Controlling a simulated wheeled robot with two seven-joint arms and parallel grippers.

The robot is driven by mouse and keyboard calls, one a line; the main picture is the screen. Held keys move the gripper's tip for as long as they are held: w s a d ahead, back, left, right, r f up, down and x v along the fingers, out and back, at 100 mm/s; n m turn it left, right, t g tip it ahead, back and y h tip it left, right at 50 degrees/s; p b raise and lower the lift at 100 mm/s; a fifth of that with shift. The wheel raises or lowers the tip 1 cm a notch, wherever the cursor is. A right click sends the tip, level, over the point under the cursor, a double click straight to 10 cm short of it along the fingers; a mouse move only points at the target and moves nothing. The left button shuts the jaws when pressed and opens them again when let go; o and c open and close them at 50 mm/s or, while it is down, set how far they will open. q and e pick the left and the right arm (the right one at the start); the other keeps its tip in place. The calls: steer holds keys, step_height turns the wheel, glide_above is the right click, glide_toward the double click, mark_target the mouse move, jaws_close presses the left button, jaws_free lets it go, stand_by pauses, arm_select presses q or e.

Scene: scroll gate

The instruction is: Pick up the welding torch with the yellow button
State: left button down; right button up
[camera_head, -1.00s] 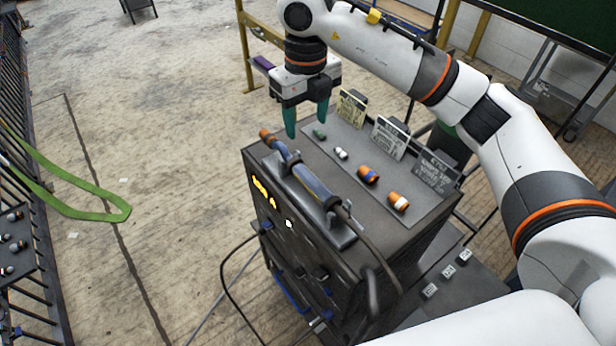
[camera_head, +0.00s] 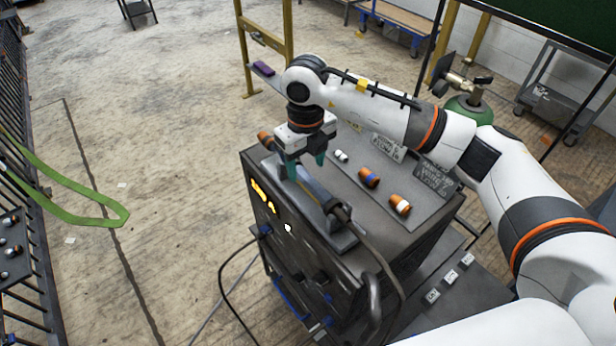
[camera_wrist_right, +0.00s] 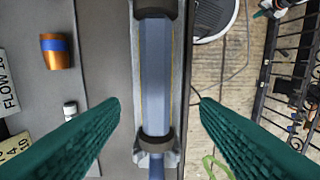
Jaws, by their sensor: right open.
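The welding torch (camera_head: 316,192) lies in a grey cradle (camera_head: 344,240) on top of a dark machine, with an orange-brown end at the far left and a cable at the near end. Its blue-grey handle (camera_wrist_right: 155,70) runs upright through the middle of the right wrist view. I cannot make out a yellow button on it. My right gripper (camera_head: 306,171) is open, with teal fingers pointing down over the torch. In the right wrist view the fingertips (camera_wrist_right: 159,101) are on either side of the handle, apart from it. My left gripper is out of view.
The machine top (camera_head: 395,228) also holds orange-and-blue (camera_head: 369,177) and orange-and-white (camera_head: 400,204) pieces, a small white piece (camera_head: 341,156) and label cards (camera_head: 436,174). A green gas cylinder (camera_head: 466,108) stands behind. A black railing and green strap (camera_head: 85,206) are at left.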

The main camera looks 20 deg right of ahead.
mark_target(308, 178)
steer(key=f+p, duration=0.1)
steer(key=f, duration=0.1)
steer(key=f+p, duration=0.1)
steer(key=f, duration=0.1)
steer(key=shift+d+f+p, duration=0.1)
steer(key=shift+d+p, duration=0.15)
steer(key=shift+p, duration=0.1)
steer(key=shift+f, duration=0.4)
steer(key=shift+c, duration=0.6)
steer(key=shift+w+r, duration=0.1)
steer(key=c, duration=1.1)
